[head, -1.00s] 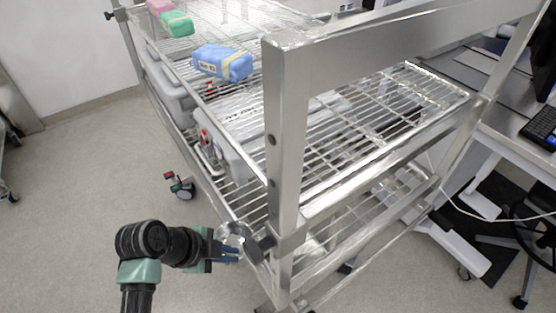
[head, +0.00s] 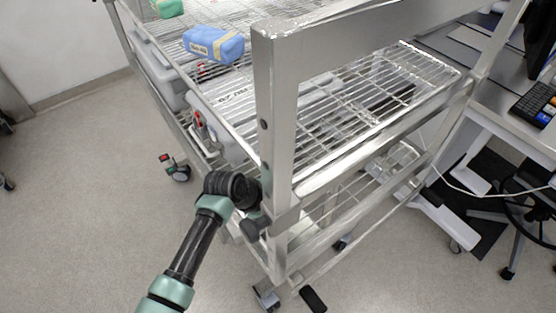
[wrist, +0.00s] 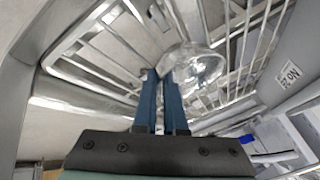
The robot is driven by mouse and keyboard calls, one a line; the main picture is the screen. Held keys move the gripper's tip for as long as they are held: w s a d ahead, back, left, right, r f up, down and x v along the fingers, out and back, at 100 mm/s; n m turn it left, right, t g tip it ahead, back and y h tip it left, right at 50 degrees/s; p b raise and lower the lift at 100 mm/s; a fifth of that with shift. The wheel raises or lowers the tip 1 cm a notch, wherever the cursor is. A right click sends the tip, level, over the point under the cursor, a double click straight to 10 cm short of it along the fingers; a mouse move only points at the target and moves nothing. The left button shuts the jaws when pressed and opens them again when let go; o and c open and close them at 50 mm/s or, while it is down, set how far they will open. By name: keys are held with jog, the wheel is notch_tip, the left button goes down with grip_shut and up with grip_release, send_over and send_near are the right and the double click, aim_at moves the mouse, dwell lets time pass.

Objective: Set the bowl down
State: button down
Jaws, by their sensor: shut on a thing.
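A shiny metal bowl (wrist: 198,68) is at the fingertips of my gripper (wrist: 162,80) in the wrist view. The two blue fingers are shut on its near rim, and the bowl reaches away to the upper right. Wire shelf bars show around and beyond it. I cannot tell whether the bowl touches the shelf. In the head view my arm ends beside the cart's near corner post. My fingers and the bowl are hidden there.
The steel wire cart (head: 277,110) has a thick corner post close to my wrist. A desk with a keyboard (head: 537,105) stands right. Floor at left is clear.

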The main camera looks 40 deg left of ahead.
jog(key=shift+f, duration=0.35)
jog(key=shift+f, duration=0.1)
jog(key=c, duration=1)
grip_release()
jog(key=shift+r, duration=0.2)
jog(key=v, duration=1.2)
jog(key=shift+f+p, duration=0.1)
jog(key=shift+p, duration=0.3)
